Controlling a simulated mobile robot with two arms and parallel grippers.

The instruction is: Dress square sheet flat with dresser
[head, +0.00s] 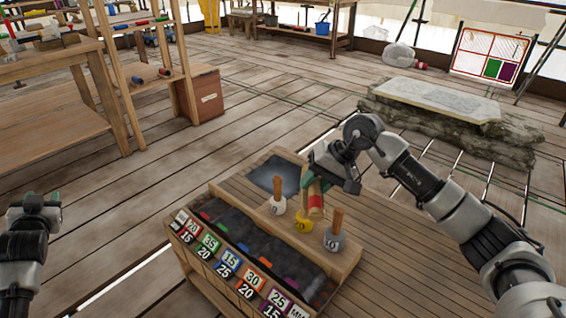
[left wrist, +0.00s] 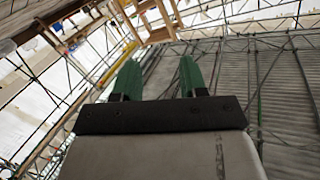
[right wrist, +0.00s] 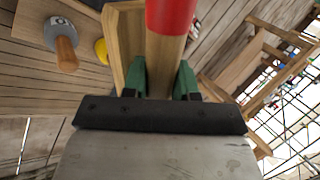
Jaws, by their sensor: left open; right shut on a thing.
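My right gripper (head: 316,178) is shut on a wooden tool with a red band, likely the dresser (head: 315,203), above the bench. In the right wrist view the dresser (right wrist: 163,62) stands between the green fingers (right wrist: 160,82), its red part away from the gripper. A dark grey square sheet (head: 272,177) lies on the bench top, left of the right gripper; whether it is flat I cannot tell. My left gripper (head: 36,202) is open and empty at the far left, away from the bench. Its two green fingers (left wrist: 157,80) stand apart in the left wrist view.
The bench (head: 237,197) carries wooden-handled pieces: a white one (head: 278,205), a yellow one (head: 302,223) and a grey one (head: 333,240). Numbered bins (head: 232,262) line its front. A stone slab (head: 435,98) lies behind right; shelving (head: 150,60) stands back left. Floor between is clear.

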